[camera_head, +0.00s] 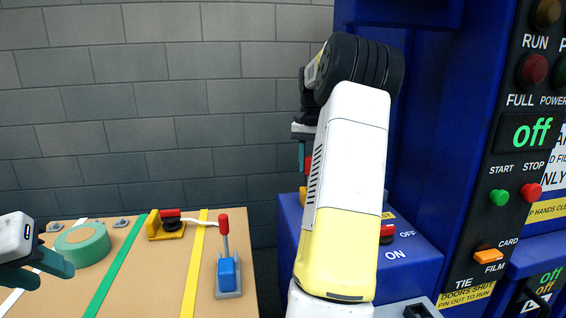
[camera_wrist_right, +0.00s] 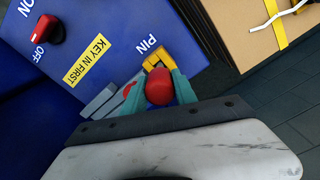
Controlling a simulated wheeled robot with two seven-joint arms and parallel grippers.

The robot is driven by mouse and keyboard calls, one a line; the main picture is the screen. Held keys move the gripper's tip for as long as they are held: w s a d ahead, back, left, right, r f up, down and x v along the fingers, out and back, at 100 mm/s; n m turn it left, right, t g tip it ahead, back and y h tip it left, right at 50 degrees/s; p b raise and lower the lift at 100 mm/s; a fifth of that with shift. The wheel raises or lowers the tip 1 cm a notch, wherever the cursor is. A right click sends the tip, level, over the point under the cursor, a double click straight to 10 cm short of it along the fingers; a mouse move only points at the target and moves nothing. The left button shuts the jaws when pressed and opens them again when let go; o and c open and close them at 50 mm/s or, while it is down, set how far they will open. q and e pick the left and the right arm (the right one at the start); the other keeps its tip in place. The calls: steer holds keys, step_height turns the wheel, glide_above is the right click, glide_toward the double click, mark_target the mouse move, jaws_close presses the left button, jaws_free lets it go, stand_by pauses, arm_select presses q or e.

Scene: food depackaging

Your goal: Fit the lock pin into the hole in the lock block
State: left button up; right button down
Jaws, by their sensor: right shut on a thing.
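The lock pin shows as a red round knob (camera_wrist_right: 160,87) between the two teal fingers of my right gripper (camera_wrist_right: 158,92), which is shut on it. The pin's shaft is hidden in the wrist view. A yellow block (camera_wrist_right: 152,61), which seems to be the lock block, sits on the blue panel beside the word PIN, just beyond the knob. I cannot tell whether the pin is in its hole. In the head view my right arm hides most of this, with a bit of red (camera_head: 308,165) showing at its left edge. My left gripper (camera_head: 45,268) is at the far left, open and empty.
The tan table (camera_head: 150,280) carries a green tape roll (camera_head: 83,243), a yellow bracket with a red knob (camera_head: 170,222) and a blue block with a red-tipped lever (camera_head: 228,272). A red switch (camera_wrist_right: 45,29) is on the blue panel. The tall blue machine (camera_head: 435,130) stands right.

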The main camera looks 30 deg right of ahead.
steer(key=shift+f, duration=1.8)
steer(key=c, duration=0.9)
jaws_free()
step_height(320, 180, up, 8)
steer(key=shift+f, duration=0.1)
